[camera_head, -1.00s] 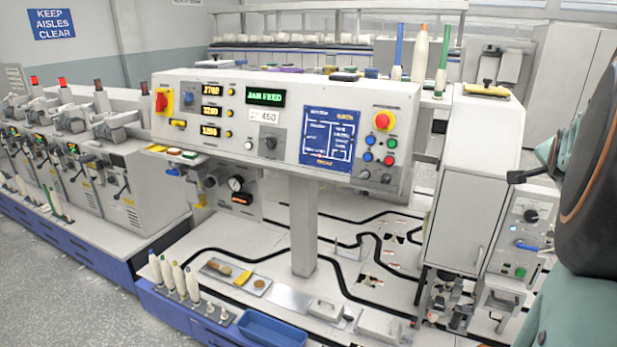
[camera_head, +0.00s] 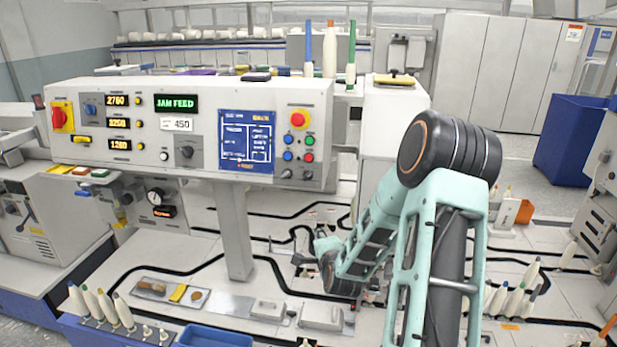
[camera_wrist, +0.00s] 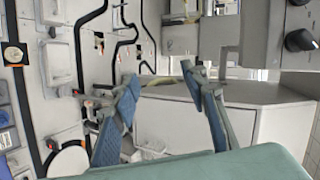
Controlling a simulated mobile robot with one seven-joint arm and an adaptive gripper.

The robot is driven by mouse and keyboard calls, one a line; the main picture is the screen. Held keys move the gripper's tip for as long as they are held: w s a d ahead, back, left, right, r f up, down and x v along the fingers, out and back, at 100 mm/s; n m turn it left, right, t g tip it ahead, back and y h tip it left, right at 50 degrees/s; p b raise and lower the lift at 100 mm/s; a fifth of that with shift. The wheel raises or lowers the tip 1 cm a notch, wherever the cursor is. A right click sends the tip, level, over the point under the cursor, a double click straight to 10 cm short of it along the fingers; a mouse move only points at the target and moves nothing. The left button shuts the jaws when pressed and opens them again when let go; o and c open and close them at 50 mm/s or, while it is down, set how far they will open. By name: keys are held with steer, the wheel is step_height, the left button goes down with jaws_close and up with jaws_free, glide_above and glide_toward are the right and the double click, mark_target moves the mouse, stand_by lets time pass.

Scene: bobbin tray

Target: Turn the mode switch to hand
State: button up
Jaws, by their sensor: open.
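In the head view, a black rotary knob (camera_head: 186,152) sits low on the front of the wide control panel (camera_head: 75,92); its markings are too small to read. In the wrist view, a black knob (camera_wrist: 300,40) stands on a grey panel at the upper right edge. I cannot tell which knob is the mode switch, or how it is set. My gripper (camera_wrist: 160,75) is open and empty in the wrist view, its blue-padded fingers apart. The knob is right of the fingers, not between them. In the head view my arm hides the cabinet's lower side.
A pale cabinet (camera_wrist: 175,125) lies beyond the fingers in the wrist view. In the head view, the panel's grey post (camera_head: 234,232) rises from a deck with black tracks. Pale bobbins (camera_head: 510,302) stand at right. A blue bin (camera_head: 570,140) is on the floor behind.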

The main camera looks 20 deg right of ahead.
steer(key=a+r+m+t, duration=0.2)
steer(key=a+m, duration=0.1)
steer(key=a, duration=0.2)
steer(key=m+t+h+p, duration=0.1)
steer(key=m+t+h, duration=0.15)
steer(key=m, duration=0.65)
glide_toward(307, 177)
steer(key=p+x, duration=0.2)
steer(key=x, duration=0.7)
steer(key=shift+w+f, duration=0.1)
steer(key=shift+w, duration=0.05)
jaws_close()
